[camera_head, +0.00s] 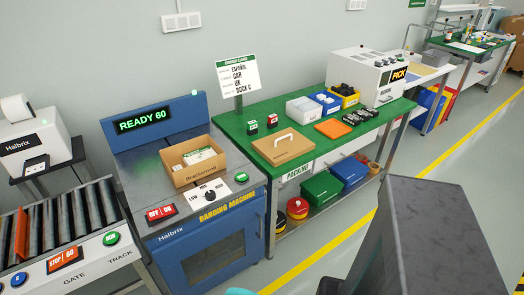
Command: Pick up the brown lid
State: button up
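The brown lid (270,151) lies flat on the green top of the packing table (236,125). My gripper is not in view. A large dark grey part of my own body fills the lower right of the view, clear of the lid.
An open cardboard box (190,176) stands on the blue banding machine (205,262). An orange panel (333,128), dark items (369,117) and bins (304,109) lie right of the lid. Crates (322,188) sit on the shelf below. The floor in front (310,262) looks clear.

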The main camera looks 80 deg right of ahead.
aim_at(279, 148)
jog(key=z, duration=0.6)
jog(key=k, duration=0.15)
jog(key=u, duration=1.7)
jog(key=k, duration=2.55)
jog(key=z, duration=0.2)
